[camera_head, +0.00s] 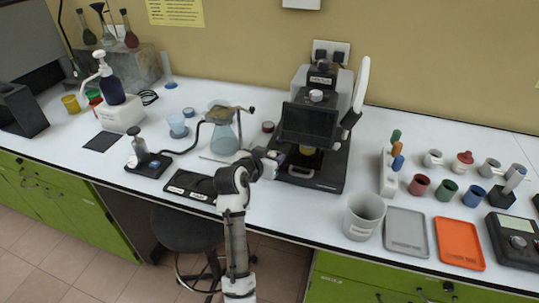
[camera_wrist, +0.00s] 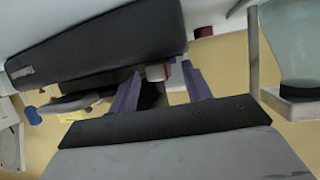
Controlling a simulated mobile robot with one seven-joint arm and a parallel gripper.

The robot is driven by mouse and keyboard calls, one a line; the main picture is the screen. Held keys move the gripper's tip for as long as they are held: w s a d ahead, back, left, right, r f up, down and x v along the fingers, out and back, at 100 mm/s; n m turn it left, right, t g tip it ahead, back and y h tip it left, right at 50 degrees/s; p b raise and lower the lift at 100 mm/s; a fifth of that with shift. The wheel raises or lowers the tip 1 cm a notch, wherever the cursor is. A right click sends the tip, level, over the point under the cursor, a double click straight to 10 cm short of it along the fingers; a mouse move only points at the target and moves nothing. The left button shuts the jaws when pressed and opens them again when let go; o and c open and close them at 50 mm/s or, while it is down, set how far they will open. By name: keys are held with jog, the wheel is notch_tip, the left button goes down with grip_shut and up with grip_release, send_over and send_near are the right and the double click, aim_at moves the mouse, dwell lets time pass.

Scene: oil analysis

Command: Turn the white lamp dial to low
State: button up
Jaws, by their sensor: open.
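A black and white instrument (camera_head: 318,135) stands on the bench, with a white round knob (camera_head: 316,96) on its upper part. Whether this knob is the lamp dial, I cannot tell. My gripper (camera_head: 274,156) is at the lower left side of the instrument, lower than the knob. In the wrist view my gripper (camera_wrist: 161,70) is open, its two fingers apart. A small white cylinder with a reddish edge (camera_wrist: 157,72) shows between the fingertips, beside a large dark body (camera_wrist: 95,45). I cannot tell whether it touches a finger. No dial marking is readable.
A glass vessel on a stand (camera_head: 224,132) is close to the left of my gripper. A dark labelled pad (camera_head: 192,187) lies at the bench front. A white bin (camera_head: 363,216), a grey tray (camera_head: 405,232) and an orange tray (camera_head: 459,243) are to the right.

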jog(key=shift+c, duration=0.3)
jog(key=c, duration=0.9)
jog(key=shift+c, duration=0.2)
jog(key=shift+f+m+h+b, duration=0.15)
jog(key=shift+m+h+b, duration=0.15)
jog(key=shift+h+b, duration=0.15)
jog(key=m+g+h+b, duration=0.2)
jog(key=b, duration=0.1)
jog(key=shift+w+a+f+m+h, duration=0.15)
jog(key=shift+a+m+h, duration=0.1)
jog(key=shift+m, duration=0.15)
jog(key=m+g+h+b, duration=0.1)
jog(key=m+g, duration=0.1)
jog(key=m+g+h+b, duration=0.1)
jog(key=m+g+b, duration=0.1)
jog(key=shift+w+a+h+b, duration=0.1)
jog(key=shift+w+h+b, duration=0.1)
jog(key=shift+h+b, duration=0.1)
jog(key=shift+w+r+m+g+h+b, duration=0.1)
jog(key=shift+r+m+g+h+b, duration=0.15)
jog(key=shift+m+g+h+b, duration=0.7)
jog(key=shift+m+g+y, duration=0.35)
jog(key=shift+g+y, duration=0.1)
jog(key=shift+g, duration=0.1)
